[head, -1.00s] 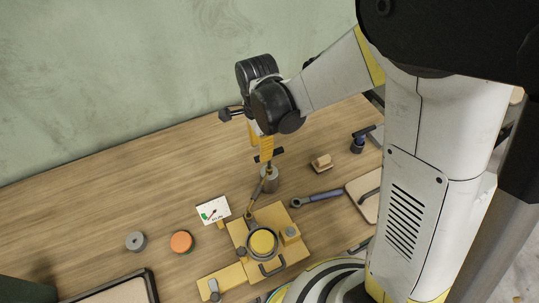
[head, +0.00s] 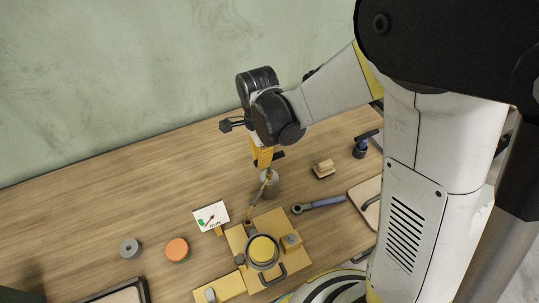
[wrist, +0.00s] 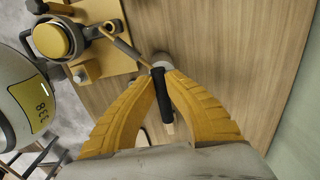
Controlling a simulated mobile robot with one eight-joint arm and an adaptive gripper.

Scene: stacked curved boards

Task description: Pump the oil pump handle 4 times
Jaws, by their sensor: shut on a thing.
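The black handle grip (wrist: 165,97) lies between the yellow fingertips of my gripper (wrist: 163,80) in the wrist view. My gripper is shut on it. In the head view my gripper (head: 263,160) is above the cylinder, and its fingers hide most of the handle. A gauge card (head: 210,216) with a needle stands left of the pump.
A blue-handled wrench (head: 318,204) lies right of the pump. A wooden block (head: 323,168) and a dark blue tool (head: 361,148) are farther back. An orange disc (head: 177,250) and a grey ring (head: 130,249) lie left. The table's back left is clear.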

